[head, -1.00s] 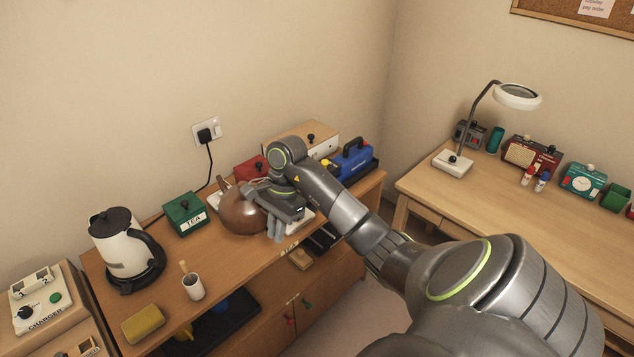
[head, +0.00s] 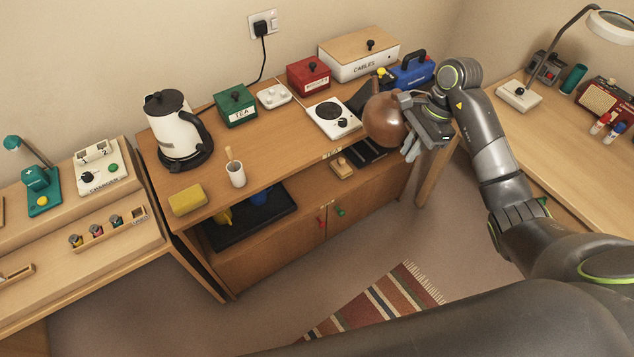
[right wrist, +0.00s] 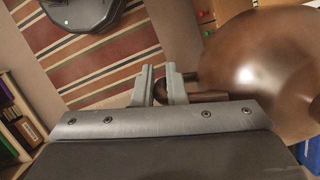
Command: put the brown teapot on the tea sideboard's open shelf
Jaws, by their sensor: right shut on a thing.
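The brown teapot (head: 384,120) is held up at the right front edge of the tea sideboard (head: 270,152). My right gripper (head: 412,146) is shut on its handle. In the right wrist view the teapot (right wrist: 262,75) fills the right side, and the fingers (right wrist: 165,88) close around the dark handle stub. The sideboard's open shelf (head: 300,188) lies below its top, with a black tray (head: 250,222) at its left and a dark slatted rack (head: 364,152) at its right. My left gripper is not in view.
On the sideboard top stand a kettle (head: 176,130), a green tea box (head: 235,107), a white hot plate (head: 333,118), a cup (head: 236,174) and a yellow sponge (head: 187,200). A wooden block (head: 342,168) lies on the shelf. A striped rug (head: 372,303) is on the floor.

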